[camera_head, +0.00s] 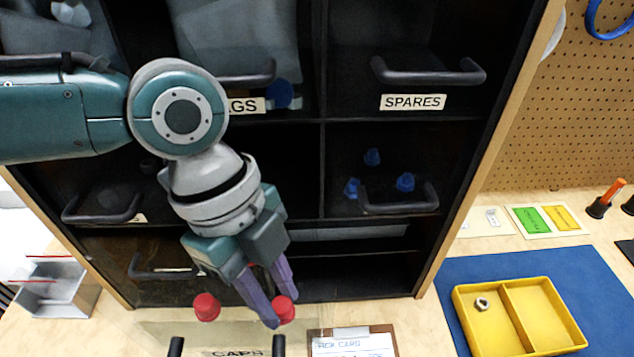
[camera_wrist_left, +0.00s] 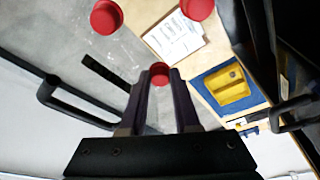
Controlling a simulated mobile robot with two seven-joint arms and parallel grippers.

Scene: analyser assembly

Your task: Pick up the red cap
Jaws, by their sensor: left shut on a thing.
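My left gripper (camera_head: 279,309) reaches down in front of the dark cabinet, its purple fingers shut on a red cap (camera_head: 284,308). In the left wrist view the held cap (camera_wrist_left: 160,73) shows between the fingertips of the gripper (camera_wrist_left: 160,78). A second red cap (camera_head: 206,307) is to the left of the fingers in the head view. The left wrist view shows two other red caps, one at the upper left (camera_wrist_left: 106,17) and one at the top (camera_wrist_left: 197,9). The caps are over the drawer labelled CAPS (camera_head: 238,353). My right gripper is not in view.
The cabinet has handled drawers, one labelled SPARES (camera_head: 412,102); blue caps (camera_head: 405,182) lie in one compartment. A clipboard with a card (camera_head: 352,344) is right of the drawer. A yellow two-part tray (camera_head: 503,318) holding a nut (camera_head: 482,303) sits on a blue mat (camera_head: 450,275).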

